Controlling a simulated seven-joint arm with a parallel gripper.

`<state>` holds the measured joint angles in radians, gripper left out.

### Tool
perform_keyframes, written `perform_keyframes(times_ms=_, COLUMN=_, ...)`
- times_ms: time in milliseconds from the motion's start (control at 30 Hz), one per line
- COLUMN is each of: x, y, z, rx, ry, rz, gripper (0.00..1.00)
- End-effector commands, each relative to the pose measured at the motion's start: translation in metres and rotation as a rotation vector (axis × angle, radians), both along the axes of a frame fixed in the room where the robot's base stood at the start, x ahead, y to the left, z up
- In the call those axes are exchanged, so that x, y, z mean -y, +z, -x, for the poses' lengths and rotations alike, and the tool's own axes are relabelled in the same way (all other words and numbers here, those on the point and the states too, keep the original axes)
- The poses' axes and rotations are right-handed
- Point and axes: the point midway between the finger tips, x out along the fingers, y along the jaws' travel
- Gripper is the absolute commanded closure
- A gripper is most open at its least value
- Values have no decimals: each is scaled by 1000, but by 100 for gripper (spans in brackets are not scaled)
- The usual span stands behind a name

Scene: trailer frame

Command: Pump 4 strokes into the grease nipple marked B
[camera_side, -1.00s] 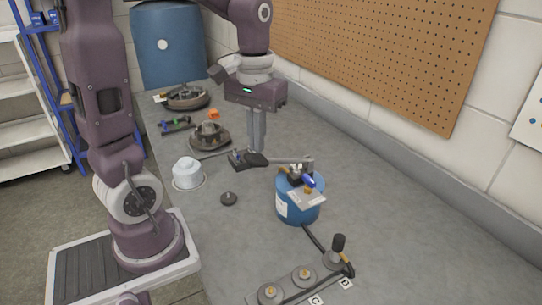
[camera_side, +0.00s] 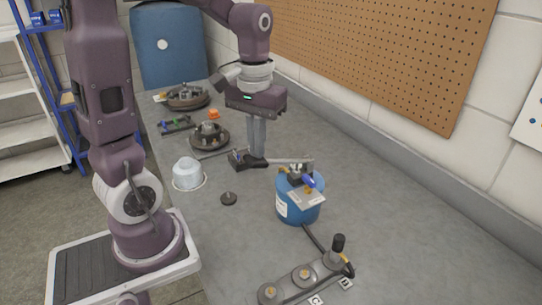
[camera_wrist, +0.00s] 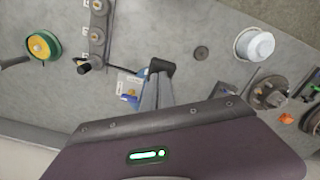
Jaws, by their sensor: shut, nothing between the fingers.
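A blue grease pump bucket (camera_side: 290,207) stands on the bench in the side view. Its lever (camera_side: 290,161) reaches left to a black grip (camera_side: 252,163). My gripper (camera_side: 258,154) is shut and empty, fingers pointing down, its tips at the top of the grip. In the wrist view the fingertips (camera_wrist: 161,78) meet the black grip (camera_wrist: 162,66). A dark hose (camera_side: 314,238) runs from the bucket to the nipple strip (camera_side: 288,283), near the end marked D, where a black-topped part (camera_side: 338,244) stands. Label B is not readable in either view.
A white tub (camera_side: 187,174) and a small dark disc (camera_side: 229,198) lie left of the bucket. Hub-like parts (camera_side: 209,136) and an orange piece (camera_side: 214,113) sit farther back. The bench right of the bucket is clear up to the wall.

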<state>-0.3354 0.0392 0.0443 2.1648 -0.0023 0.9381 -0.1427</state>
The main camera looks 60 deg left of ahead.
Motion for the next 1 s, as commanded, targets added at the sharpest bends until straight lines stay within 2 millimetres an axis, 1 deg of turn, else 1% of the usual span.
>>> perform_keyframes(times_ms=67, x=0, y=-1, z=0, rx=0, ry=0, rz=0, gripper=100)
perform_keyframes(times_ms=400, x=0, y=-20, z=7, rx=-1, ry=0, rz=1, gripper=100)
perform_keyframes(times_ms=800, x=0, y=-23, z=8, rx=-1, ry=0, rz=1, gripper=100)
perform_keyframes(times_ms=1000, x=0, y=-33, z=10, rx=-2, ry=-1, rz=1, gripper=100)
